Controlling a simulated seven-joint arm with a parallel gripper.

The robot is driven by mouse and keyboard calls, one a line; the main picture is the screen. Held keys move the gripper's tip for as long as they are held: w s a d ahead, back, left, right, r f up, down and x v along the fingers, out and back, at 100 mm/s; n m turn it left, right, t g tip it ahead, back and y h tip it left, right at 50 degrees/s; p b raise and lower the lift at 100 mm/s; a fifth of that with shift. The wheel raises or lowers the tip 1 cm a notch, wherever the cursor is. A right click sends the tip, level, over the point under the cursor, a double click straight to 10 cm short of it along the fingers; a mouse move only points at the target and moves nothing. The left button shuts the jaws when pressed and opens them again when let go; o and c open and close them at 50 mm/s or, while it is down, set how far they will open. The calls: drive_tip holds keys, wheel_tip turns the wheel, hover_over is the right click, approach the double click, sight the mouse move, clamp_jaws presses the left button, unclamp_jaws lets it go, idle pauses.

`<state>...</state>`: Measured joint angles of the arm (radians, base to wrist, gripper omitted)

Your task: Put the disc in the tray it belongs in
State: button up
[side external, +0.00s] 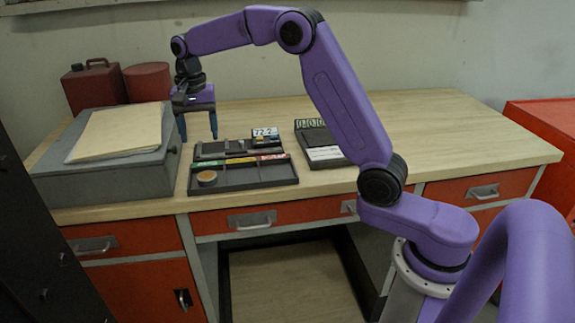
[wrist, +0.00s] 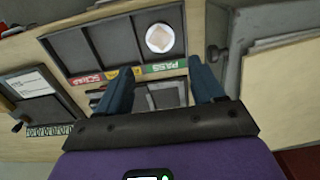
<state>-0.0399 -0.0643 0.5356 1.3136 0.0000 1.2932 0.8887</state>
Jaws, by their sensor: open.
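My gripper (side external: 199,137) is open and empty, pointing down above and behind the tray, apart from the disc. Its fingers also show in the wrist view (wrist: 162,85).
A dark device with a number display (side external: 265,133) stands directly behind the tray. A grey box (side external: 110,170) with a folder is close on the left. The bench's right side is clear.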

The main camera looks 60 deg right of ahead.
drive_tip(key=s+a+n, duration=0.4)
drive_tip(key=s+n, duration=0.1)
drive_tip(key=s, duration=0.4)
drive_tip(key=s+a+n, duration=0.3)
drive_tip(key=s+n, duration=0.2)
drive_tip(key=s, duration=0.3)
drive_tip(key=s+d+f+n, duration=0.1)
drive_tip(key=s+n, duration=0.3)
drive_tip(key=s, duration=0.4)
drive_tip(key=s+d+f+n, duration=0.1)
drive_tip(key=s+d+n, duration=0.2)
drive_tip(key=s, duration=0.4)
drive_tip(key=s+d+f+n, duration=0.2)
drive_tip(key=s+n, duration=0.2)
drive_tip(key=s, duration=0.4)
drive_tip(key=shift+s+d+n, duration=0.3)
drive_tip(key=shift+d, duration=0.1)
